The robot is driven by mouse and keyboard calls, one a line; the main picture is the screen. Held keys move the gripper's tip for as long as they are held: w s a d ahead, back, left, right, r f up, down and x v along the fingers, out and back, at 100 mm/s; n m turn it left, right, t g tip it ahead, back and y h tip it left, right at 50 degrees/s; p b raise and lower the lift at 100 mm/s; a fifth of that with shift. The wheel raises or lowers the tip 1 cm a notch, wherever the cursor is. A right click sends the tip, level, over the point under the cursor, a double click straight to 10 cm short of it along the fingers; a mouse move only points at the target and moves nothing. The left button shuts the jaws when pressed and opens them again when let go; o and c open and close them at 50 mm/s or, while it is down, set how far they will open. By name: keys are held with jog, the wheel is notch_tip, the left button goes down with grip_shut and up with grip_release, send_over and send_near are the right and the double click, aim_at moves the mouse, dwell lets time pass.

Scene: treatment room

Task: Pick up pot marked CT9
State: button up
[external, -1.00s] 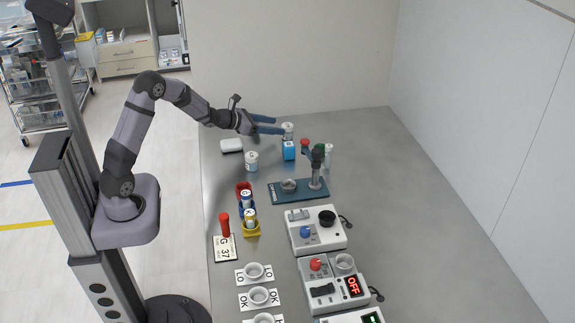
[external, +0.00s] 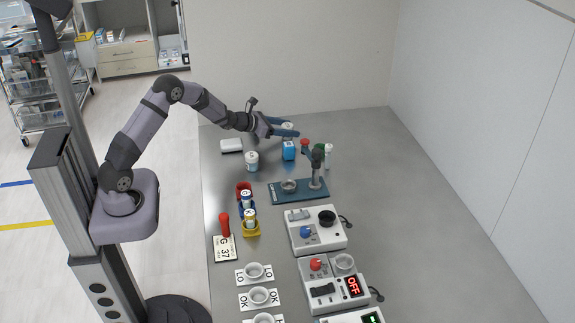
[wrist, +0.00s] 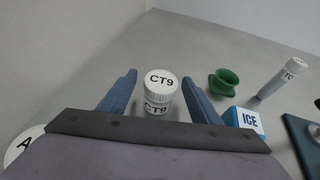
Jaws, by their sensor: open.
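The pot marked CT9 (wrist: 160,87) is a white-lidded pot standing upright on the table, its lid and side label both readable in the wrist view. In the external view the pot (external: 288,128) is at the far end of the table, partly hidden by my gripper. My gripper (wrist: 160,74) is open, with one blue finger on each side of the pot in the wrist view. A gap shows between the pot and each finger. In the external view my gripper (external: 297,129) reaches over the table from the left at the pot.
A blue and white ICE box (wrist: 246,121) stands close by the right finger. A green cup (wrist: 224,82) and a capped tube (wrist: 284,76) are further right.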

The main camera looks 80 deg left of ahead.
aim_at(287, 125)
jog(key=c, duration=1.1)
jog(key=shift+c, duration=0.2)
notch_tip(287, 125, up, 10)
jog(key=shift+f, duration=0.1)
jog(key=shift+a, duration=0.1)
